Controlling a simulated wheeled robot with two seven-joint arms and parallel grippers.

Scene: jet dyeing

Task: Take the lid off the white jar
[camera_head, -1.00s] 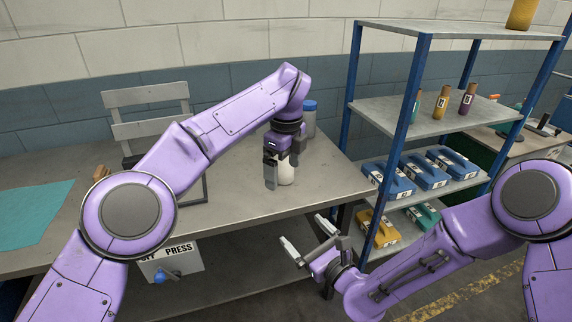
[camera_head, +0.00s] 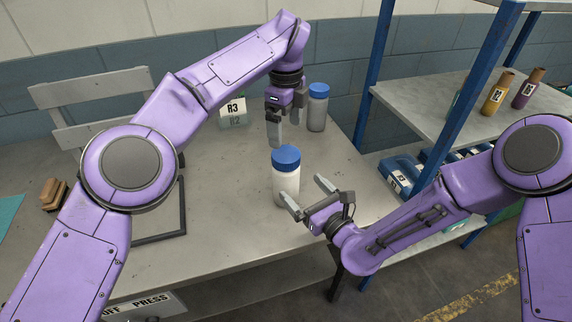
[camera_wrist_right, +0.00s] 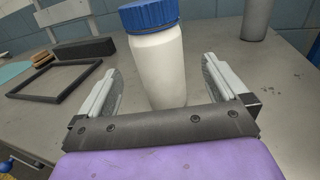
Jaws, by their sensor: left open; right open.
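The white jar (camera_head: 286,187) stands upright on the grey table with its ribbed blue lid (camera_head: 286,158) on. My right gripper (camera_head: 306,195) is open beside the jar, low and to its right. In the right wrist view, the jar (camera_wrist_right: 160,70) and its lid (camera_wrist_right: 150,14) show between and beyond the open fingers of my right gripper (camera_wrist_right: 162,82), with gaps on both sides. My left gripper (camera_head: 286,120) is open and empty, pointing down, above and behind the jar in the picture.
A second, greyer jar with a blue lid (camera_head: 317,108) stands behind. An R3 sign (camera_head: 232,112) is at the back of the table. A dark frame (camera_head: 170,238) lies left. A blue-posted shelf (camera_head: 440,105) with bottles stands right. The table's front is clear.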

